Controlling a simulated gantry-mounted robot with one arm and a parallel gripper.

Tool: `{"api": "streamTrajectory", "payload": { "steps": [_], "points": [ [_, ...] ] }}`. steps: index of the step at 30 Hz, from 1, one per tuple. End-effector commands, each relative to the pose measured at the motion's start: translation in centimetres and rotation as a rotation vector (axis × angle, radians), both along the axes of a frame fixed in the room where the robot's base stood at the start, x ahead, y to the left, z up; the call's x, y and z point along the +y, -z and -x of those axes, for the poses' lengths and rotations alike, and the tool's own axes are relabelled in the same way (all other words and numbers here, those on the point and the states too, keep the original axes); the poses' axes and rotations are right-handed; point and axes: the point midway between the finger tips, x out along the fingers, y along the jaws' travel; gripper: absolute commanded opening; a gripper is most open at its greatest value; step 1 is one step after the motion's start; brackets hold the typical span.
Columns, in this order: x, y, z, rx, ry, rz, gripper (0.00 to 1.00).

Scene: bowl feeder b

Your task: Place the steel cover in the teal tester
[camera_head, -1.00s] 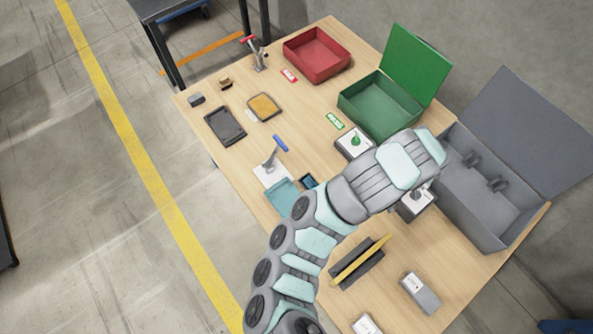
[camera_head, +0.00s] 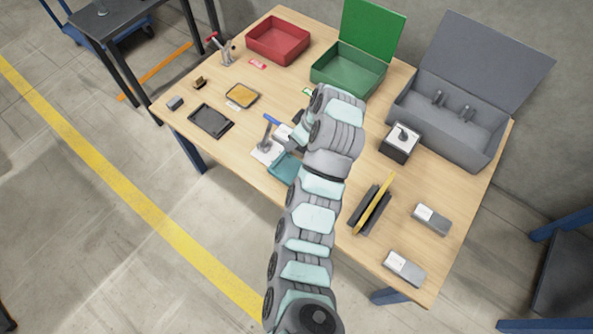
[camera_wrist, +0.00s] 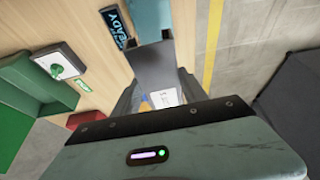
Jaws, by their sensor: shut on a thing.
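The teal tester (camera_head: 285,168) lies at the table's near-left edge in the head view, partly covered by my arm. In the wrist view its teal surface (camera_wrist: 151,18) is at the top, beside a dark display reading READY (camera_wrist: 115,25). My gripper (camera_wrist: 158,88) is shut on a flat dark-grey plate, which appears to be the steel cover (camera_wrist: 152,65). The cover points toward the tester in the wrist view; I cannot tell the height between them. In the head view my gripper (camera_head: 295,133) is mostly hidden behind my wrist, near the blue-handled clamp.
The blue-handled clamp (camera_head: 266,143) stands close beside the tester. A green button box (camera_wrist: 58,65) and the open green bin (camera_head: 346,72) are nearby. A black holder with a yellow plate (camera_head: 373,205) is to the right. A grey open box (camera_head: 455,118) stands at the back right.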

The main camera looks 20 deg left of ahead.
Motion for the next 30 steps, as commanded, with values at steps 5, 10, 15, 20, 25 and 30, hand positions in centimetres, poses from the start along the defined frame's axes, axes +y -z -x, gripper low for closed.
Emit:
{"api": "streamTrajectory", "payload": {
  "steps": [5, 10, 15, 20, 25, 30],
  "points": [
    [-0.1, 5.2, 0.1, 0.005, 0.004, 0.001, 0.0],
    [-0.1, 9.7, 0.1, 0.005, 0.007, 0.0, 0.0],
    [-0.1, 13.2, 0.1, 0.003, 0.005, 0.0, 0.0],
    [-0.1, 14.3, -0.1, 0.0, 0.007, 0.0, 0.0],
    [-0.1, 16.0, 0.0, 0.002, 0.007, 0.001, 0.0],
    [-0.1, 17.9, -0.1, -0.001, 0.006, 0.001, 0.0]
  ]
}}
